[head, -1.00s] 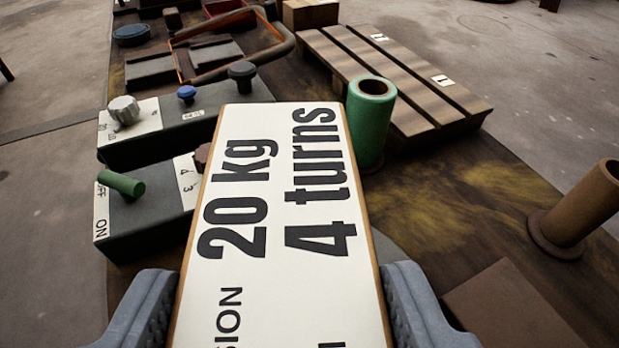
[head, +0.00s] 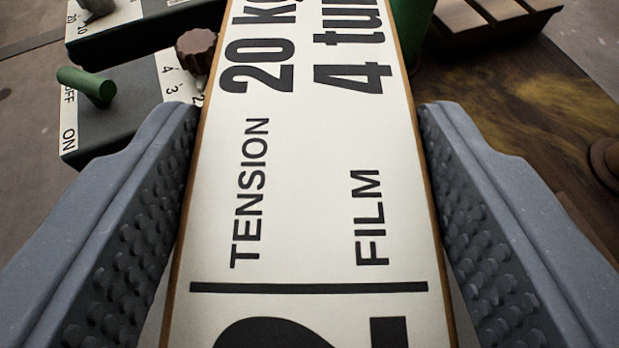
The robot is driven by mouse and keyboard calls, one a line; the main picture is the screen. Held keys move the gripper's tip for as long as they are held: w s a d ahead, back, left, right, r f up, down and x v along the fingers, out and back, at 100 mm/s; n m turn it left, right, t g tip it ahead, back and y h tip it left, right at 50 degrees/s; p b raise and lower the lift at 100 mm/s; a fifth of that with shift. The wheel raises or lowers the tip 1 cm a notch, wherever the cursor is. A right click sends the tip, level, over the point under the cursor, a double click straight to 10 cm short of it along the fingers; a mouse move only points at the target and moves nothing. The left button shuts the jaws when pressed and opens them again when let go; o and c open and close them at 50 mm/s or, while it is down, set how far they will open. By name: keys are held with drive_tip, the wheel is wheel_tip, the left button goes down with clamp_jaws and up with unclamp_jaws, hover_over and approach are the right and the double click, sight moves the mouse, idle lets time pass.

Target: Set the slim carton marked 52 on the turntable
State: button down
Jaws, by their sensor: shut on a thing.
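The slim carton (head: 310,210) fills the middle of the head view, its white printed face toward me. The face reads "TENSION 20 kg" and "FILM 4 turns", with brown edges along both sides. Below a dark line, part of a large figure like a 2 shows; the rest of the number is cut off. My gripper (head: 310,140) is shut on the carton, one ridged grey jaw on each side. The carton's lower end is out of view. I cannot make out the turntable now; the carton and jaws cover much of the middle.
A dark control box (head: 105,130) with a green lever (head: 85,85), OFF and ON marks and a brown knob (head: 197,50) stands close on the left. A green cylinder (head: 412,30) is behind the carton. A slatted wooden rack (head: 480,20) is at the upper right.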

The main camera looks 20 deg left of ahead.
drive_tip(key=c, duration=0.5)
unclamp_jaws()
drive_tip(key=shift+p+v, duration=0.85)
drive_tip(key=shift+v, duration=5.2)
